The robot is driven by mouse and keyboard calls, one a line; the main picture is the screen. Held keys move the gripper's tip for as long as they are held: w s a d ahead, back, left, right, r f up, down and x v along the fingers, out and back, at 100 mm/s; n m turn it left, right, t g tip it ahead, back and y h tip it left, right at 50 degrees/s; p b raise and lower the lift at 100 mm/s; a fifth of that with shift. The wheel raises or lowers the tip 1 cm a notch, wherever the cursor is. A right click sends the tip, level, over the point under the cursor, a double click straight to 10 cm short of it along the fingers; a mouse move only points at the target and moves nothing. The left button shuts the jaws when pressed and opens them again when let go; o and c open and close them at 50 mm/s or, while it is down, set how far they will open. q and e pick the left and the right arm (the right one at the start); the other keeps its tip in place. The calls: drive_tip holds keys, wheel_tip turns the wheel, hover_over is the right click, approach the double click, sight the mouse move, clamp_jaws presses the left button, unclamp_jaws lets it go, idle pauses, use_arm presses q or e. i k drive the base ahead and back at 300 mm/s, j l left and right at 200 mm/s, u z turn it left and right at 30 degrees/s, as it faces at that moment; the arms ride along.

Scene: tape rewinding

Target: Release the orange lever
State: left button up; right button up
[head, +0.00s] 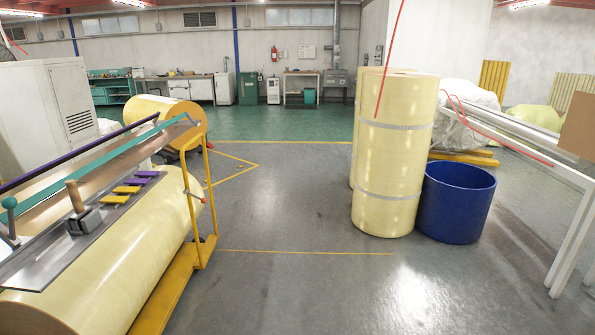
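A rewinding machine stands at the left, with a large pale yellow roll (130,255) under a sloping metal panel (105,225). A wooden-handled lever (75,196) stands upright in a grey block on the panel. Neither of my grippers is in view.
A tall wrapped yellow roll (385,165) and a blue bin (455,203) stand right of centre. A white metal frame (570,180) is at the right edge. The grey floor (290,215) between the machine and the tall roll is clear.

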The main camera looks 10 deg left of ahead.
sight(203, 200)
drive_tip(key=i+l+u, duration=0.1)
drive_tip(key=i+u, duration=0.3)
drive_tip(key=i+l+u, duration=0.2)
drive_tip(key=i+u, duration=0.25)
drive_tip(key=i+l+u, duration=0.4)
drive_tip(key=i+l, duration=0.1)
drive_tip(key=i, duration=0.15)
drive_tip(key=i+z, duration=0.15)
drive_tip(key=i, duration=0.75)
drive_tip(key=i+j+z, duration=0.1)
drive_tip(key=i, duration=0.8)
drive_tip(key=j, duration=0.05)
